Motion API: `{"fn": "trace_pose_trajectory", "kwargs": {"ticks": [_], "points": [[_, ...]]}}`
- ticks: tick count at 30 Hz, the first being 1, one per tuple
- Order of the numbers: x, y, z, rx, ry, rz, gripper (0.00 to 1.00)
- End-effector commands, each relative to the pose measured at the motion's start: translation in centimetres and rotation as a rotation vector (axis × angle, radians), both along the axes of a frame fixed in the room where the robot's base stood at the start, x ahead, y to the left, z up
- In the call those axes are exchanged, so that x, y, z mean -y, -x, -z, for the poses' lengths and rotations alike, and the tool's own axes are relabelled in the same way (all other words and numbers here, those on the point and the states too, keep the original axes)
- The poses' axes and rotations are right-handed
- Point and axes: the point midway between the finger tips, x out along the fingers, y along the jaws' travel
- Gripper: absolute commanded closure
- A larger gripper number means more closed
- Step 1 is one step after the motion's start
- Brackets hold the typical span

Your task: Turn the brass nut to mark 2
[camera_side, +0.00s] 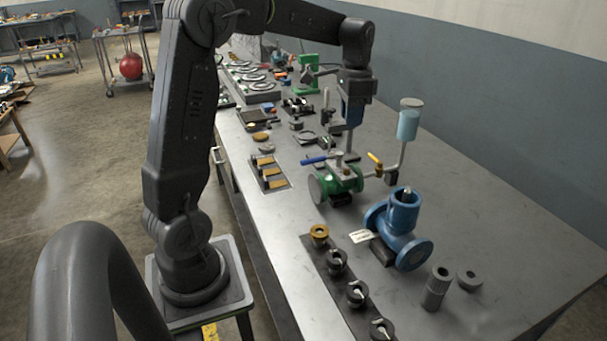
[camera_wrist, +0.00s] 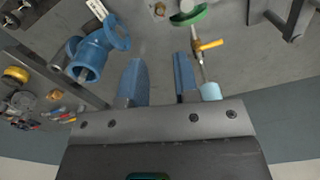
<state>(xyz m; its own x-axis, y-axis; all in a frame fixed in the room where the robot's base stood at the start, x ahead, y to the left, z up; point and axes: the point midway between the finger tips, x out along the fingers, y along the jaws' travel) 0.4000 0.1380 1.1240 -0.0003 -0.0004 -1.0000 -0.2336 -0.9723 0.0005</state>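A brass-coloured nut (camera_side: 319,232) sits at the far end of a dark strip (camera_side: 345,285) on the bench. A brass-coloured round piece (camera_wrist: 16,74), likely the same nut, shows at the left edge of the wrist view. I cannot make out mark 2 or any other marks. My gripper (camera_side: 352,122) is above the bench behind the green valve, well apart from the nut. In the wrist view its two blue fingers (camera_wrist: 160,82) stand apart with nothing between them, so it is open and empty.
Several dark rings (camera_side: 356,294) with pale pointers line the strip. A blue flanged valve (camera_side: 401,221) and a green valve (camera_side: 342,182) with a blue lever stand near it. A light-blue cylinder (camera_side: 408,124) rises on a pipe. The bench's right side is mostly clear.

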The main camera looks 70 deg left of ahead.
Motion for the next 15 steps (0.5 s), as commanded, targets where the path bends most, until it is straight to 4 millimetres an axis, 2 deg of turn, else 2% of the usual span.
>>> {"fn": "trace_pose_trajectory", "kwargs": {"ticks": [15], "points": [[0.01,0.01,0.03,0.001,0.000,0.645,0.71]]}}
